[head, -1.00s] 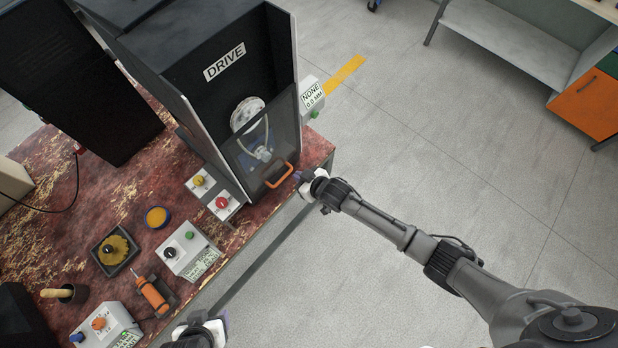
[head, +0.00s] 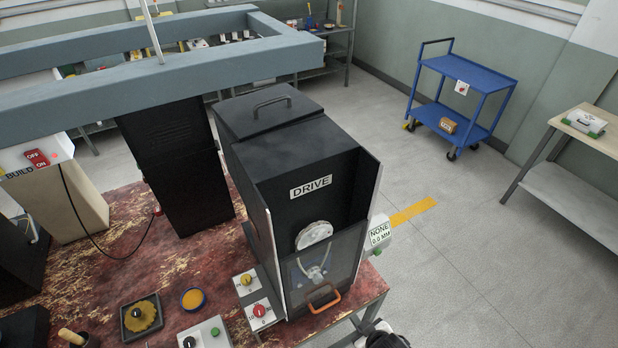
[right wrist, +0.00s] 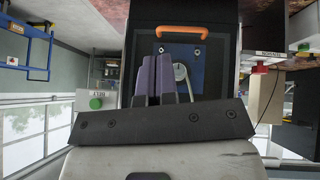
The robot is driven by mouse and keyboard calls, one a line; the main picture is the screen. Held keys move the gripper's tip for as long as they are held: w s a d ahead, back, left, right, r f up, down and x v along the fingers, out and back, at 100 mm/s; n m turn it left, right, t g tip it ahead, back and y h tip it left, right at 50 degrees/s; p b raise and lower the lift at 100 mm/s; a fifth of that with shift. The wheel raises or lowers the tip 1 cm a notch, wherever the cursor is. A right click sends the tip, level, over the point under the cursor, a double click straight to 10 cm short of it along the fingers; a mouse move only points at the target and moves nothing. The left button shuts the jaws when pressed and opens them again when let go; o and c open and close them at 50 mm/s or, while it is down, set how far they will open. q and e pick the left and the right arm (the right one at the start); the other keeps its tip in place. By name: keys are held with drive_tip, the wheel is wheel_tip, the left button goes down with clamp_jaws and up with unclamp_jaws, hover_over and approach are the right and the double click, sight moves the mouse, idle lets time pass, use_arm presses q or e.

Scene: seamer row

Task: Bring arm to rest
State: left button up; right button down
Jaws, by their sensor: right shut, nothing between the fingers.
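My right gripper (right wrist: 158,82) shows in the right wrist view with its two purple fingers together, shut and empty. Behind the fingers is the DRIVE machine, with its orange handle (right wrist: 191,32) apart from them. In the head view only a dark piece of my right arm shows at the bottom edge, below the machine; its fingers are out of frame there. The black DRIVE machine (head: 310,215) stands at the table's right end, its clear front panel (head: 318,268) down over the opening, with the orange handle (head: 323,298) at the bottom. My left gripper is not in view.
The worn red table (head: 110,250) holds control boxes with a yellow knob (head: 246,280) and a red knob (head: 260,311). A grey-blue beam frame (head: 160,80) spans the back left. Grey floor (head: 480,260) is open at right. A blue cart (head: 465,75) stands beyond.

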drive_tip(key=s+d+r+m+h, duration=0.1)
drive_tip(key=s+d+r, duration=0.1)
drive_tip(key=s+r, duration=0.35)
drive_tip(key=s+d+r+m+h, duration=0.1)
drive_tip(key=s+d+r, duration=0.1)
drive_tip(key=r, duration=0.6)
drive_tip(key=s+d+f+m+g, duration=0.1)
drive_tip(key=s+f+m+g, duration=0.1)
drive_tip(key=s, duration=0.7)
drive_tip(key=s+d+f+m+g, duration=0.1)
drive_tip(key=s+f+g, duration=0.1)
drive_tip(key=s, duration=0.6)
wheel_tip(320, 180, up, 13)
drive_tip(key=p, duration=1.3)
drive_tip(key=shift+w+d+f+t, duration=0.15)
drive_tip(key=shift+t, duration=0.15)
